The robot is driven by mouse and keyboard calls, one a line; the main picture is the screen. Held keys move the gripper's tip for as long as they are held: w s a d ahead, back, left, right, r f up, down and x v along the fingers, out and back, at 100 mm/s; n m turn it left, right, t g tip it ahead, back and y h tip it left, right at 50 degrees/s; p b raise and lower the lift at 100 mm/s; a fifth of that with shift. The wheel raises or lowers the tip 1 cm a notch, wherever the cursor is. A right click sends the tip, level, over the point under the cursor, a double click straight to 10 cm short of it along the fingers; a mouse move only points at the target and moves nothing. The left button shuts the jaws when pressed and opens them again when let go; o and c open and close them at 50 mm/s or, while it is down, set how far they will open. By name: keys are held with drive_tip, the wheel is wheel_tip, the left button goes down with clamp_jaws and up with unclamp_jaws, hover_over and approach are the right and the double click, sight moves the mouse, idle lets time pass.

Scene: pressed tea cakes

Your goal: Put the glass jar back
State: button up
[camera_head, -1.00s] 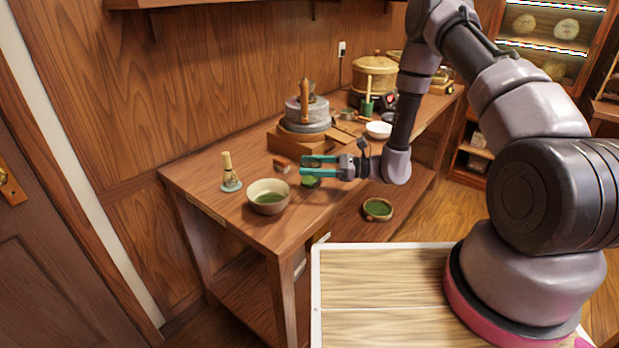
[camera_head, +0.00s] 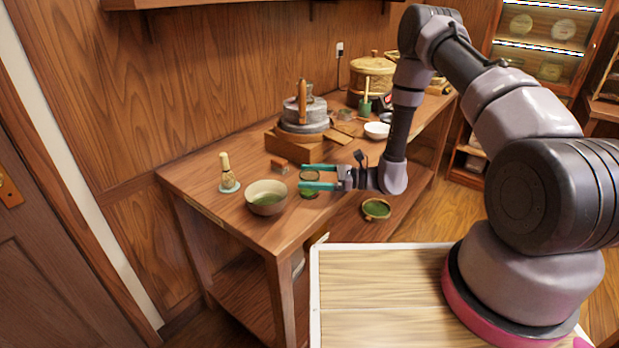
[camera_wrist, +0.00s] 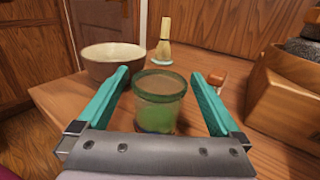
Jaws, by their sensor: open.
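The glass jar (camera_wrist: 159,101) is clear with a green rim and holds something green. In the wrist view it stands upright on the wooden table between the fingers of my gripper (camera_wrist: 163,98), with gaps on both sides. In the head view, the jar (camera_head: 309,190) is partly hidden by a finger. My gripper (camera_head: 318,176) has teal fingers, is open and reaches in from the right, low over the table.
Another green-filled bowl (camera_head: 376,209) is at right.

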drive_tip(key=d, duration=1.2)
drive_tip(key=s+d+r+n+g+h, duration=0.1)
drive_tip(key=s+r+n+g+h, duration=0.25)
drive_tip(key=r, duration=0.75)
drive_tip(key=s+d+r+n+g+h, duration=0.1)
drive_tip(key=s+r+n+h, duration=0.4)
drive_tip(key=r, duration=0.6)
drive_tip(key=s+d+r+n+t+h, duration=0.3)
drive_tip(key=s+d+r+t, duration=0.2)
drive_tip(key=r, duration=0.4)
drive_tip(key=s+d+r+n+t+h, duration=0.3)
drive_tip(key=s+d+r+t+h, duration=0.1)
drive_tip(key=r, duration=0.6)
drive_tip(key=shift+s+d+t, duration=0.75)
drive_tip(key=shift+s+d, duration=0.2)
drive_tip(key=shift+s, duration=0.1)
